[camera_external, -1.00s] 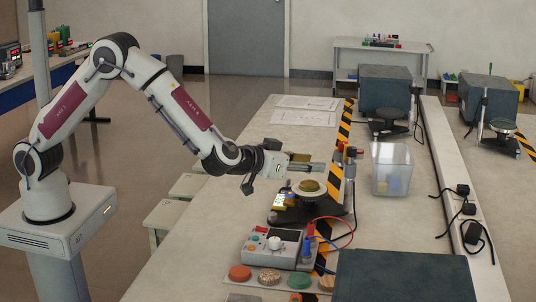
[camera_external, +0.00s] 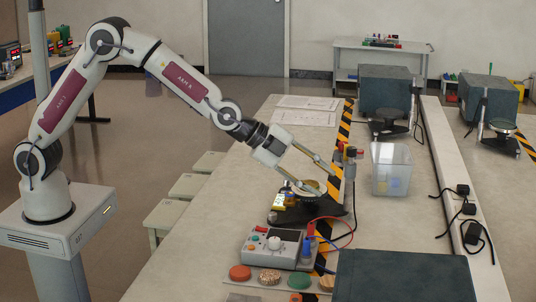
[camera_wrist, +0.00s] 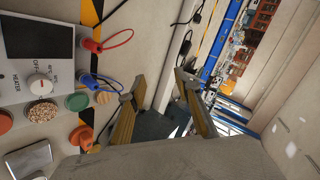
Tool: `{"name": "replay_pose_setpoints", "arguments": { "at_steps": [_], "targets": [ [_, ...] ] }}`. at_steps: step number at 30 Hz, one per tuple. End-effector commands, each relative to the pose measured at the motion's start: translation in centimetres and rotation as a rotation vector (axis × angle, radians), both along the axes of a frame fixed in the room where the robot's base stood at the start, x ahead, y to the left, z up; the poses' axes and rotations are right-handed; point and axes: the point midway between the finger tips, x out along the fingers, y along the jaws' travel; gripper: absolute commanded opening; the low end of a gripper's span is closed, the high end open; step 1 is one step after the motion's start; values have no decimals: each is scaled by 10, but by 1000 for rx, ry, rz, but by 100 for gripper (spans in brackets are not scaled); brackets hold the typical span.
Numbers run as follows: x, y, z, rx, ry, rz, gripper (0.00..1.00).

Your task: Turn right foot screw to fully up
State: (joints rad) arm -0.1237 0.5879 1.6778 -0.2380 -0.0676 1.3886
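The black-based instrument (camera_external: 330,212) stands on the bench near the striped tape in the outside view. In the wrist view my gripper (camera_wrist: 160,78) also shows open, with nothing visible between the fingers.
Coloured discs (camera_external: 240,272) and a dark slab (camera_external: 400,276) lie nearer. A clear bin (camera_external: 391,168) stands to the right. Papers (camera_external: 304,118) lie behind on open bench.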

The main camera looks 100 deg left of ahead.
Motion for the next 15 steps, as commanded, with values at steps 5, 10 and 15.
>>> {"name": "replay_pose_setpoints", "arguments": {
  "at_steps": [5,10,15],
  "targets": [
    [-25,3,-19,199,166,-195,33],
    [-56,11,-38,397,342,-393,33],
    [-92,27,-56,594,539,-596,33]
  ]
}}
